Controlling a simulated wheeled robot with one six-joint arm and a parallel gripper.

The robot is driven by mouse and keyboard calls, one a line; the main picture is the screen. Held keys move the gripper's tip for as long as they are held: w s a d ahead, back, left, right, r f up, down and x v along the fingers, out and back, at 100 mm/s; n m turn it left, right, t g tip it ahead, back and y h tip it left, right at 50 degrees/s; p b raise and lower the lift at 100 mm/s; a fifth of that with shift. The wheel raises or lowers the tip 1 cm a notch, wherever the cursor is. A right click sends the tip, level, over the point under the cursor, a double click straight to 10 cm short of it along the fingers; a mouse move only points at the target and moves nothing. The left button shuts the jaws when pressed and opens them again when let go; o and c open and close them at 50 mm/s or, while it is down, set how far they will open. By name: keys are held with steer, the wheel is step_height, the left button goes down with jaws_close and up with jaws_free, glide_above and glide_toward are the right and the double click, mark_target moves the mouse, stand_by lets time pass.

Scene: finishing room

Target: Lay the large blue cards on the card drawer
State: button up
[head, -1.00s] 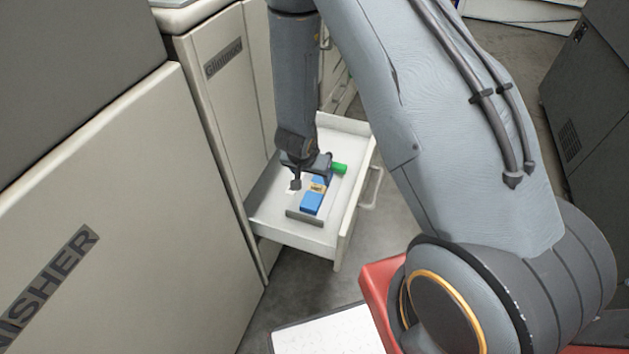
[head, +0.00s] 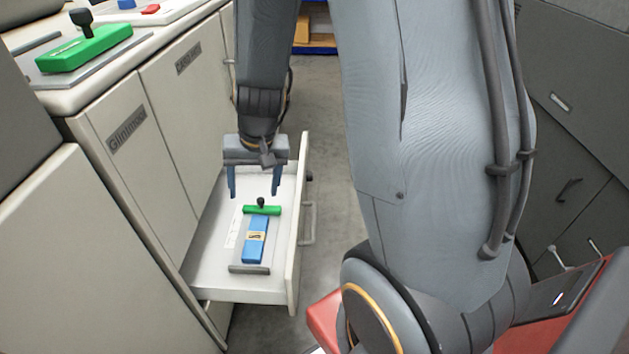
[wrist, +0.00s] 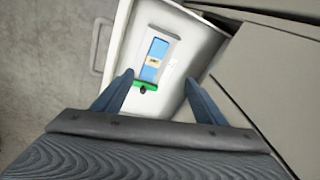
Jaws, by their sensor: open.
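The large blue cards (head: 255,240) form a blue stack with a tan band around its middle. They lie flat in the open white card drawer (head: 205,262), between a green bar with a black knob (head: 262,210) and a grey stop plate (head: 249,269). In the wrist view the blue cards (wrist: 154,57) show beyond the green bar (wrist: 145,86). My gripper (head: 253,194) is open and empty above the drawer, just behind the green bar in the head view. Its two blue fingers (wrist: 160,90) are spread apart, with nothing between them.
A white label (head: 233,232) lies on the drawer floor left of the cards. The drawer front with its handle (head: 308,222) stands out into the aisle. A green stamp-like tool with a black knob (head: 85,48) sits on the cabinet top.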

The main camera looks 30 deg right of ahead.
steer(key=s+d+r+g, duration=0.1)
steer(key=s+d+r, duration=0.2)
steer(key=s, duration=0.4)
steer(key=s+d+r+n+g+h, duration=0.1)
steer(key=s+d+r, duration=0.3)
steer(key=s+r, duration=0.2)
steer(key=shift+s+d+n, duration=0.15)
steer(key=shift+s+n, duration=0.15)
steer(key=shift+s, duration=0.55)
steer(key=a+r+n+p, duration=0.2)
steer(key=a+r+p, duration=0.2)
steer(key=a+p, duration=0.2)
steer(key=shift+a+n+p, duration=0.3)
steer(key=shift+a+p, duration=0.1)
steer(key=shift+a, duration=0.35)
